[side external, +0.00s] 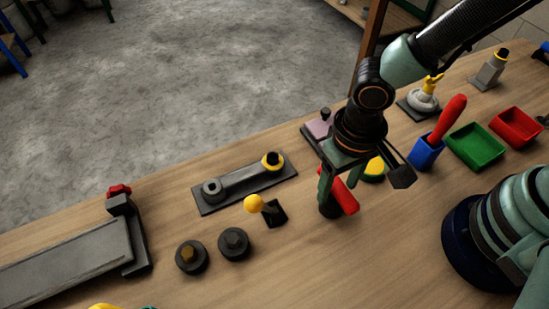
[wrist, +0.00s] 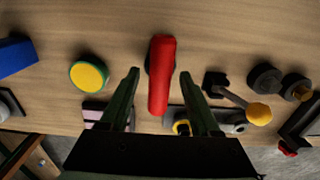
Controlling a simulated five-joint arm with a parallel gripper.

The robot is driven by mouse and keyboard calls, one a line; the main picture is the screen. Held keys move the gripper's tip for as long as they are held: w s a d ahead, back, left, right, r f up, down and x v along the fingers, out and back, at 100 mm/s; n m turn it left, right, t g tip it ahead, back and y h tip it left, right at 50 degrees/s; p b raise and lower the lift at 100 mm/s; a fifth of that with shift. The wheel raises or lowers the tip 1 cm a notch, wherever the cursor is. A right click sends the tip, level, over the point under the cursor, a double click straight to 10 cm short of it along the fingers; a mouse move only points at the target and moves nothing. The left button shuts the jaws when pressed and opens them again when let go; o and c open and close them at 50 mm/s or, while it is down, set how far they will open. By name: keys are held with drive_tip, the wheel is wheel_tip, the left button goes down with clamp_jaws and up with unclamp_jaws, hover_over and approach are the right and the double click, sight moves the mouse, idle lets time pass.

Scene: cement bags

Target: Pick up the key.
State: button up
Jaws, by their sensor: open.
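No thing here is plainly a toothed key. The likeliest is a red elongated handle (side external: 347,199) on a dark round base (side external: 329,208), below my gripper (side external: 338,192) in the side view. In the wrist view the red handle (wrist: 161,72) lies lengthwise between the two fingers of my gripper (wrist: 160,74). The fingers are open, with a gap on each side of it. Part of the dark base is hidden under the handle. How far the fingertips are above the table is hard to tell.
A yellow-topped round button (wrist: 89,76) stands to one side and a yellow-knobbed lever (side external: 264,207) to the other. Also near are a grey plate (side external: 240,184), dark round knobs (side external: 234,243), a blue holder (side external: 425,153) and a green tray (side external: 475,145). Bare table lies in front.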

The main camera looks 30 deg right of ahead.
drive_tip(key=shift+f, duration=0.9)
clamp_jaws()
idle(0.8)
